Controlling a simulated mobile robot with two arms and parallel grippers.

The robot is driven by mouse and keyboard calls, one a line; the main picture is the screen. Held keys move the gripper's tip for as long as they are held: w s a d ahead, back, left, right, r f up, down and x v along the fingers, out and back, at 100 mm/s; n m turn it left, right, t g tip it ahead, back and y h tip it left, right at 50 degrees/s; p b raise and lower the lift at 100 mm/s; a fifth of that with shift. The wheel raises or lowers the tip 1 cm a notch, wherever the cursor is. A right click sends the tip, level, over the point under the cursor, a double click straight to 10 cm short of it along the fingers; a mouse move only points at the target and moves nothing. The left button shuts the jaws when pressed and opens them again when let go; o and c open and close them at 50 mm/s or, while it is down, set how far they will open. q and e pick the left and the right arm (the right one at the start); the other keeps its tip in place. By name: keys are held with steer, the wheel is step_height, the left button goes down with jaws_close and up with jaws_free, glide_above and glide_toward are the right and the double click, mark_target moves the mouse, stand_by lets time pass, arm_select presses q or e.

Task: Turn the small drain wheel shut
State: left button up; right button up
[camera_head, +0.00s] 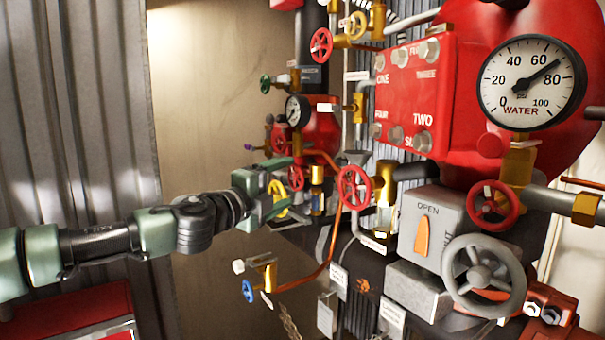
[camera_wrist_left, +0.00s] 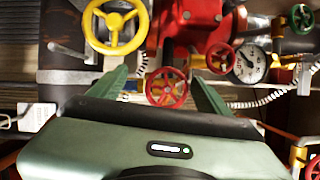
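My left gripper (camera_head: 288,184) reaches in from the left in the head view. Its two green fingers are apart and empty. In the left wrist view, a small red wheel (camera_wrist_left: 166,87) shows between the fingers (camera_wrist_left: 162,88). It seems to be the small red wheel (camera_head: 296,178) by the fingertips in the head view. Whether the fingers touch it I cannot tell. No label names the drain wheel; a small blue wheel (camera_head: 248,290) also sits on a brass valve lower left. My right gripper is not in view.
A yellow wheel (camera_wrist_left: 115,25) lies close beside the left finger. A larger red wheel (camera_head: 355,187), a grey wheel (camera_head: 483,275), pressure gauges (camera_head: 531,82) and a copper pipe (camera_head: 329,240) crowd the right. The left side, before a corrugated wall (camera_head: 70,110), is freer.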

mark_target(295, 175)
arm_select(q)
steer(key=shift+s+d+r+p, duration=0.3)
steer(key=shift+d+r+p, duration=0.2)
steer(key=shift+d+r, duration=0.2)
steer(key=shift+w+d+r+p, duration=0.3)
steer(key=shift+w+d+p, duration=0.2)
steer(key=shift+w+d, duration=0.2)
steer(key=w, duration=0.2)
steer(key=d, duration=0.1)
steer(key=shift+w+f+p, duration=0.3)
steer(key=shift+w+f, duration=0.05)
steer(key=shift+w, duration=0.05)
steer(key=shift+w+d+f, duration=0.1)
steer(key=shift+w, duration=0.35)
steer(key=shift+s, duration=0.15)
steer(key=shift+s+r, duration=0.1)
steer(key=shift+r, duration=0.1)
steer(key=shift+d, duration=0.1)
steer(key=shift+c, duration=1.2)
steer(key=shift+f, duration=0.1)
steer(key=c, duration=1.1)
steer(key=shift+c, duration=0.2)
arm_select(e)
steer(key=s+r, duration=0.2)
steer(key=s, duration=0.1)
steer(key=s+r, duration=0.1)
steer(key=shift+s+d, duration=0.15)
